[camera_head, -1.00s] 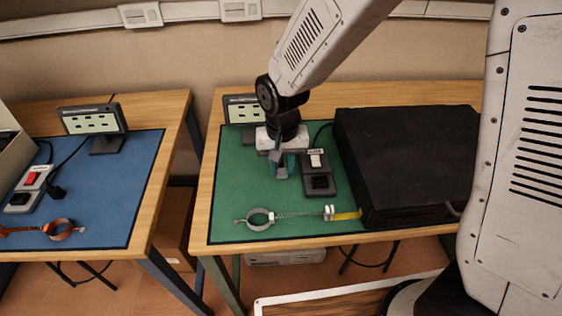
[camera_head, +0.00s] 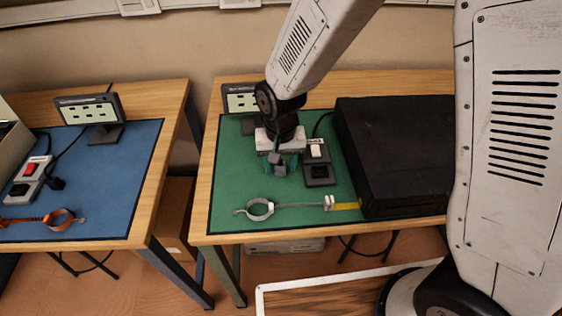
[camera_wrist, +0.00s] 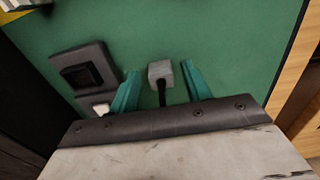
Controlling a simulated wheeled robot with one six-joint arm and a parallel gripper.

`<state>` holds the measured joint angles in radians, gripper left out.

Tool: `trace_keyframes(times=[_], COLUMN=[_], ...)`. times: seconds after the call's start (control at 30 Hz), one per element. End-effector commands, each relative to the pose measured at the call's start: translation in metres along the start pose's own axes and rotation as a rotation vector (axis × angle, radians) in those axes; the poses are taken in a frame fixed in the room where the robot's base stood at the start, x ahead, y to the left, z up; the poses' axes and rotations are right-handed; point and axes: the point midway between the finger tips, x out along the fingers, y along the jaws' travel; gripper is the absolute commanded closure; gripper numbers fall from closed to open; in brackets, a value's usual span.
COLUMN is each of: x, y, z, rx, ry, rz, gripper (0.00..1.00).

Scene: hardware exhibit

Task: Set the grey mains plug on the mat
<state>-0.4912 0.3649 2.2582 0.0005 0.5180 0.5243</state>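The grey mains plug (camera_head: 281,168) is at the green mat (camera_head: 225,185), left of a dark socket box with a white switch. It also shows in the wrist view (camera_wrist: 160,71), with its dark cable running back toward my gripper. My gripper (camera_wrist: 161,80) points down at the mat, and its two teal fingers are apart. One finger is on each side of the plug, with a visible gap to it on both sides. In the head view my gripper (camera_head: 281,163) partly hides the mat behind the plug.
The socket box (camera_head: 317,163) stands close right of my gripper, then a large black case (camera_head: 395,150). A metal ring clamp (camera_head: 259,209) lies in front. A small display (camera_head: 240,98) is behind. A second table with a blue mat (camera_head: 120,190) stands left across a gap.

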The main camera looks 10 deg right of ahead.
Motion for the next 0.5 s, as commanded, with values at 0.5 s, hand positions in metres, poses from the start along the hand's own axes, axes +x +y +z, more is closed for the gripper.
trace_keyframes(times=[0.5], x=[-0.057], y=[0.0], z=[-0.001], rx=[0.001], ry=[0.006], rz=[-0.003], gripper=[0.52])
